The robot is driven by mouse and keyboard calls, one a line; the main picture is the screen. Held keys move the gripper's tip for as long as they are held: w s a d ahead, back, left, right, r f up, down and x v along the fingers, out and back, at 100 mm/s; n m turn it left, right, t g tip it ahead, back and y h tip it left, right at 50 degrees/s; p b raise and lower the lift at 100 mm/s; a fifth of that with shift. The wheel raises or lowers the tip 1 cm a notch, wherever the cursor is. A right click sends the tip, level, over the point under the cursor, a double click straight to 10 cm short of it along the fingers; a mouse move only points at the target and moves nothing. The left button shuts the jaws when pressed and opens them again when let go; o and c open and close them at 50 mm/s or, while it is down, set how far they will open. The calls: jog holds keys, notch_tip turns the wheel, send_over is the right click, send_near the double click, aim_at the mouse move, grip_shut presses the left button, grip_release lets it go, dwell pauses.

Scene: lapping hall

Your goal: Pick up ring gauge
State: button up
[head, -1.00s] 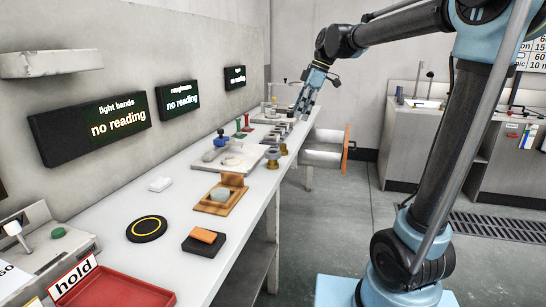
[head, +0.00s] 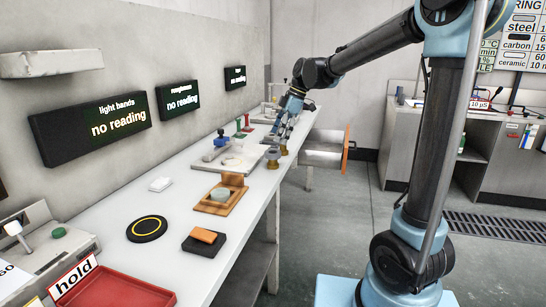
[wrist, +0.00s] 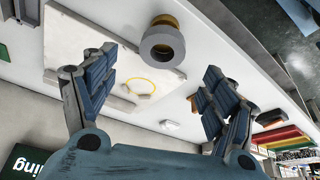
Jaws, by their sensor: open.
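A thick grey ring (wrist: 162,50) with a dark bore shows in the wrist view, with a brass-coloured part behind it. I take it for the ring gauge. It is beyond and between my fingertips, apart from them. In the head view, small brass-and-grey pieces (head: 272,158) stand at the bench's front edge, just below my gripper. I cannot tell which one is the ring in the wrist view. My gripper (wrist: 155,75) is open and empty, fingers spread wide. In the head view my gripper (head: 281,133) hangs over the bench edge and hides part of the row behind.
A pale plate (wrist: 85,35) with a yellow circle lies beside the ring. The long white bench (head: 180,200) carries a wooden stand (head: 233,183), a black round pad (head: 147,229) and a red tray (head: 115,291). An orange-edged shelf (head: 322,155) juts out beyond.

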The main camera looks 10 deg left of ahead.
jog(key=shift+d+x, duration=0.1)
jog(key=shift+x, duration=1.5)
jog(key=shift+d+x, duration=0.15)
jog(key=shift+x, duration=1.4)
jog(key=shift+f, duration=0.1)
jog(key=c, duration=1.3)
